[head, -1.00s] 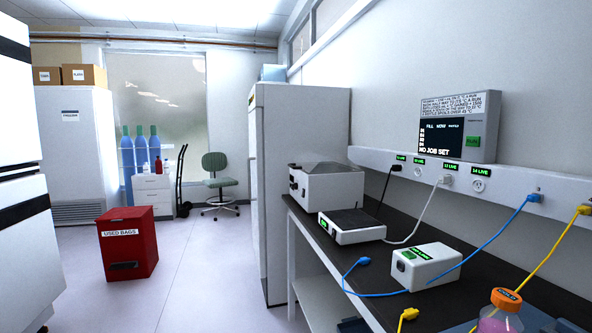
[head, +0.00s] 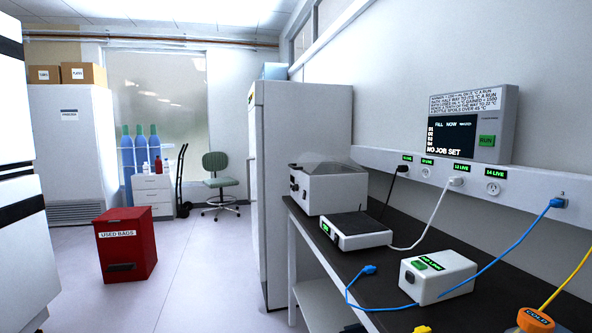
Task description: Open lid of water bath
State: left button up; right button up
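A white box-shaped unit (head: 335,194) that looks like the water bath stands at the far end of the dark bench, against the tall white cabinet. A grey, partly see-through lid (head: 322,163) lies over its top and looks closed. Small dark controls show on its left face. A black cable runs from the wall socket strip down behind it. Neither of my grippers is in view.
On the dark bench (head: 385,284), a flat white device (head: 355,236) and a white box with a green display (head: 440,280) stand nearer. An orange cap (head: 535,321) shows at the bottom right. Blue, white and yellow cables cross the bench. Floor (head: 210,265) is open left of it.

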aim_at(308, 162)
jog(key=i+j+z, duration=0.1)
jog(key=j+z, duration=0.3)
jog(key=i+j+z, duration=0.5)
jog(key=k+j, duration=0.05)
jog(key=j, duration=0.05)
